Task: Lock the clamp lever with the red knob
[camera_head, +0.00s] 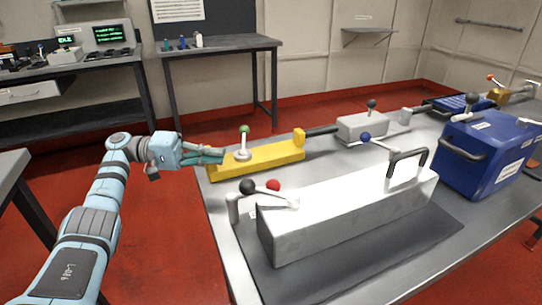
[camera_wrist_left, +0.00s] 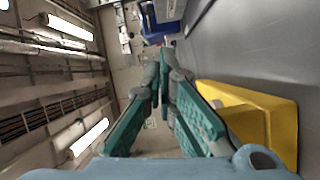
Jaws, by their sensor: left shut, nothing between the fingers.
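The red knob (camera_head: 273,185) shows at the near left end of the long white block, right beside a black knob (camera_head: 247,187). A pale clamp lever (camera_head: 280,196) runs along the block's top edge near both knobs; which knob it carries is hard to tell. My left gripper (camera_head: 218,155) is shut and empty, well above and left of the red knob, near the left end of the yellow block (camera_head: 265,163). In the left wrist view its fingers (camera_wrist_left: 163,72) are together, with the yellow block (camera_wrist_left: 262,112) to their right. My right gripper is out of view.
A green knob (camera_head: 244,129) stands on the yellow block close to my left fingers. The white block (camera_head: 345,223) lies on a dark mat (camera_head: 385,257). A blue case (camera_head: 487,153) and a grey block (camera_head: 366,126) are farther right. Red floor is free left of the table.

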